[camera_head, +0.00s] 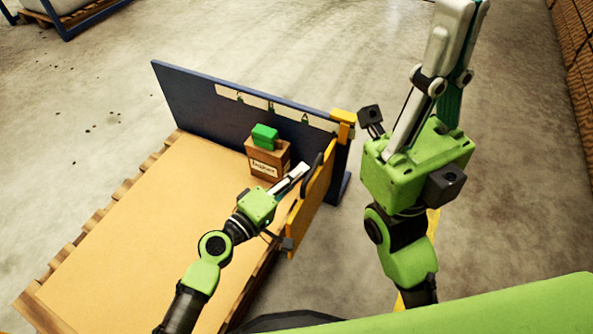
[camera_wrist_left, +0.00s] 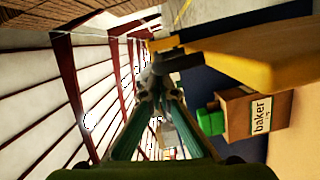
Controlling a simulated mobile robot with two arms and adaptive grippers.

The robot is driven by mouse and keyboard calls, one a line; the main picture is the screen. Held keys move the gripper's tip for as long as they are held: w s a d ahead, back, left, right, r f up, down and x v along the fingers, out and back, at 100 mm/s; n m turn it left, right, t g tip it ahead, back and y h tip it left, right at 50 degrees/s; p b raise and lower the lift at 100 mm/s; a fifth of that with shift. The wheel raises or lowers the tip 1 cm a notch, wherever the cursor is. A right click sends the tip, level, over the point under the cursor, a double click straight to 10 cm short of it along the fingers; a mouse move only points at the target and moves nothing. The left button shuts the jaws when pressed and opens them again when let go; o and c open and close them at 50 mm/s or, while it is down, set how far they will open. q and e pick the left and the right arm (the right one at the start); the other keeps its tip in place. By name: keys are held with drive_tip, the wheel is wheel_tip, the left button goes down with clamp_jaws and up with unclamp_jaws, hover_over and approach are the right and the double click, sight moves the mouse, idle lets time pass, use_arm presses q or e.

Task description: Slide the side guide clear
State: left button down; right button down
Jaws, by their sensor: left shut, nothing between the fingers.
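The side guide (camera_head: 317,196) is an orange-yellow panel standing along the right edge of the bench, with a dark curved handle (camera_head: 312,172) on its inner face. In the left wrist view the guide (camera_wrist_left: 250,58) is a yellow slab at upper right. My left gripper (camera_head: 303,170) is shut and empty, its tips close beside the handle; I cannot tell whether they touch. In the left wrist view its fingers (camera_wrist_left: 160,82) converge near a dark part by the guide. My right gripper (camera_head: 455,25) is raised at the right, away from the guide; its tips are partly cut off.
A cardboard box (camera_head: 268,160) labelled "baker" in the wrist view, with a green block (camera_head: 264,135) on top, stands near the blue back panel (camera_head: 205,97). The tan bench top (camera_head: 130,240) is otherwise clear. A yellow-topped post (camera_head: 343,122) stands at the guide's far end.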

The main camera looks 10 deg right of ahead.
use_arm(q)
drive_tip(key=v, duration=1.2)
